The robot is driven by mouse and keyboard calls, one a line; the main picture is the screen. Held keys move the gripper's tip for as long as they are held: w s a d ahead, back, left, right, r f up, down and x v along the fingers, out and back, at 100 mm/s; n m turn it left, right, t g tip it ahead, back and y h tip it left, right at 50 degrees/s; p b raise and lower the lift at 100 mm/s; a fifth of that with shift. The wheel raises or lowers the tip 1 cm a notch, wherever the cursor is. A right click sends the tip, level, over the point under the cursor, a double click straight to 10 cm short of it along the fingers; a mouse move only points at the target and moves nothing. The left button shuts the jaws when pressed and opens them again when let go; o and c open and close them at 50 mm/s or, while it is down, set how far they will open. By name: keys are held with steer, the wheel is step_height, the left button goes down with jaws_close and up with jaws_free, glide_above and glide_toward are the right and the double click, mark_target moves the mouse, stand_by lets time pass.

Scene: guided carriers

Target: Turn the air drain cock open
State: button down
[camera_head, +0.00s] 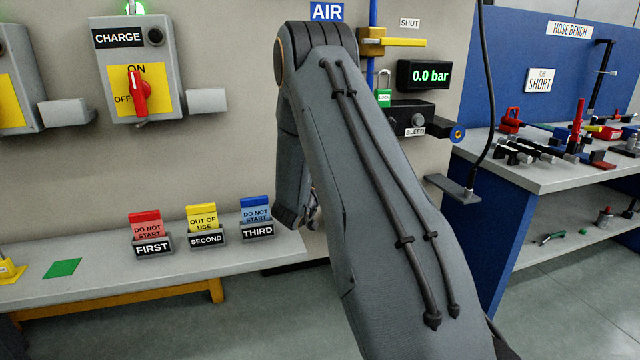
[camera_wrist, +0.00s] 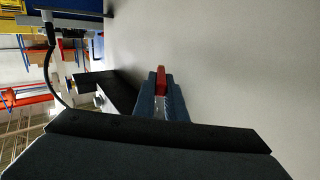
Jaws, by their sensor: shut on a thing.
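My gripper (camera_wrist: 161,97) is shut on a narrow red piece (camera_wrist: 160,77) beside the pale wall in the wrist view. The red piece looks like the handle of the air drain cock, but its body is hidden and its turn position cannot be told. In the head view my arm covers the place below the AIR sign (camera_head: 326,12), and only a small part of my gripper (camera_head: 313,212) shows behind the arm.
Right of my arm are a yellow lever (camera_head: 404,42) by a SHUT label, a 0.0 bar display (camera_head: 424,75), a green padlock (camera_head: 383,97) and a BLEED unit (camera_head: 405,114). A shelf (camera_head: 110,284) with tag holders runs left. A cluttered hose bench (camera_head: 545,178) stands right.

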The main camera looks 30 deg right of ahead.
steer(key=shift+w+r+g, duration=0.15)
steer(key=shift+g, duration=0.15)
steer(key=c, duration=1.8)
jaws_free()
steer(key=b+v, duration=0.1)
steer(key=v, duration=0.7)
steer(key=shift+d, duration=0.1)
